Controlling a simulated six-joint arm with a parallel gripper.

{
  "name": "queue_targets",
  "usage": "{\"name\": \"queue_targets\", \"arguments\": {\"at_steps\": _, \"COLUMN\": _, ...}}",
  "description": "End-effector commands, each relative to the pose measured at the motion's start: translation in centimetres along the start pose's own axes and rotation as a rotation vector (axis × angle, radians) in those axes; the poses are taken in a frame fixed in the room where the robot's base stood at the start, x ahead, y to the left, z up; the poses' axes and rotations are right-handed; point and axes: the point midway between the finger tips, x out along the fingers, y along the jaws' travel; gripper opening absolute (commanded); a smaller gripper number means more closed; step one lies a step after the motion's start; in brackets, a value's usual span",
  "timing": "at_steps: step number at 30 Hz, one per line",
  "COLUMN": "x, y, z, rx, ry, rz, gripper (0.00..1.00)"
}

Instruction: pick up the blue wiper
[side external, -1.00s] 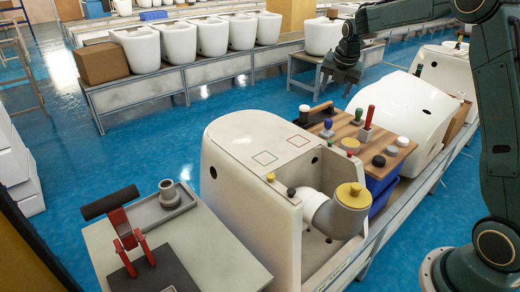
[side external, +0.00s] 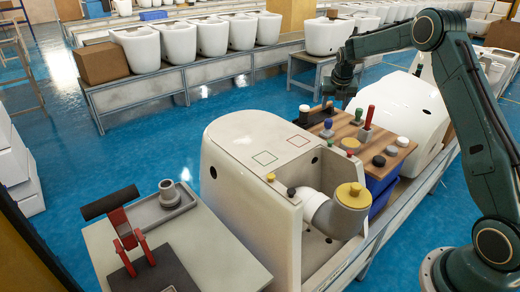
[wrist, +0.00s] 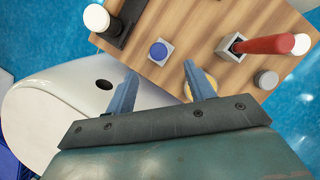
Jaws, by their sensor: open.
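The likely blue wiper (wrist: 158,50) shows in the wrist view as a round blue top on a small grey square base. It stands on a wooden board (wrist: 190,18). In the side view my gripper (side external: 338,92) hangs above the far end of the board (side external: 345,133), apart from the tools.
A red-handled tool (wrist: 268,45), a black block with a white knob (wrist: 97,17) and a grey knob (wrist: 266,79) stand around it. A yellow knob is partly hidden by a finger. A white toilet body (side external: 403,108) is beside the board.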

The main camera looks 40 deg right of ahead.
Motion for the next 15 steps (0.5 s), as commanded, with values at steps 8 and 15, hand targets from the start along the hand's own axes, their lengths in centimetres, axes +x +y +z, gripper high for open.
{"name": "queue_targets", "arguments": {"at_steps": 8, "x": 4.1, "y": 0.0, "z": -0.1, "rx": 0.001, "ry": 0.002, "rz": 0.000, "gripper": 0.54}}
{"name": "queue_targets", "arguments": {"at_steps": 15, "x": 6.2, "y": 0.0, "z": 0.0, "rx": 0.001, "ry": 0.001, "rz": 0.000, "gripper": 0.54}}
